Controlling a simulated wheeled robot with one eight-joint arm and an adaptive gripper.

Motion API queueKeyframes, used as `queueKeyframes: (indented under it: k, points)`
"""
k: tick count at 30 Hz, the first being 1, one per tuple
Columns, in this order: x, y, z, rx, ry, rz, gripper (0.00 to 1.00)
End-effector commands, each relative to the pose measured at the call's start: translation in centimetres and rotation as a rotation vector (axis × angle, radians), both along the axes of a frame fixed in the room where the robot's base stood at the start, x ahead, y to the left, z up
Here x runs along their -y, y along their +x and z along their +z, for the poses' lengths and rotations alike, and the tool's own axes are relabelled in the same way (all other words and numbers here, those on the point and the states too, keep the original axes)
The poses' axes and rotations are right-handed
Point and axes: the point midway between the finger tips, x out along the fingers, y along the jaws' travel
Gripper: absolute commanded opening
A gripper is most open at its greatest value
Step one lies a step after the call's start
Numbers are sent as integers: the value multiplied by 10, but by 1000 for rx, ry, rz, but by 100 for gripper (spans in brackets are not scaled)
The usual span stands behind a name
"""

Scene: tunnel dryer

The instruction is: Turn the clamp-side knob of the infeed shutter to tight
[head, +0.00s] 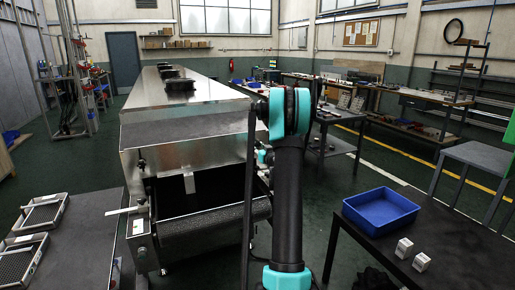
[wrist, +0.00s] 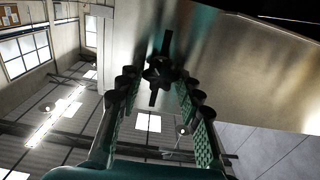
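A black lobed knob (wrist: 158,72) shows in the wrist view against the dryer's steel panel (wrist: 235,65), with a dark straight bar running past it up and down. My gripper (wrist: 158,92) is open, its two green-padded fingers reaching toward the knob, one on each side. The knob shows between the fingertips with gaps visible; whether either finger touches it I cannot tell. In the head view my arm stands in front of the dryer's right side and hides the knob and most of my gripper. I cannot read the knob's tight or loose marking.
The long steel dryer (head: 185,100) fills the middle, its dark infeed opening facing me. A dark table with mesh trays (head: 22,262) is at left. A dark table (head: 455,250) at right holds a blue bin (head: 381,207) and two small pale blocks (head: 412,254).

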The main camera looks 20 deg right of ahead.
Motion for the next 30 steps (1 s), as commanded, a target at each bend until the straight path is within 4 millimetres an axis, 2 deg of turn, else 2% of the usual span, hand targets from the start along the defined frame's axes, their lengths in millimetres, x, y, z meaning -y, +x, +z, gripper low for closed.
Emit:
queueKeyframes:
  k: [1, 4, 11, 17, 30]
  points:
    - [0, 0, 0, 0, 0, 0, 18]
    - [0, 0, 0, 0, 0, 0, 6]
    - [0, 0, 0, -1, 18, 0, 6]
    - [1, 0, 0, -3, 99, 0, 6]
    - [2, 0, -1, -16, 478, 0, 6]
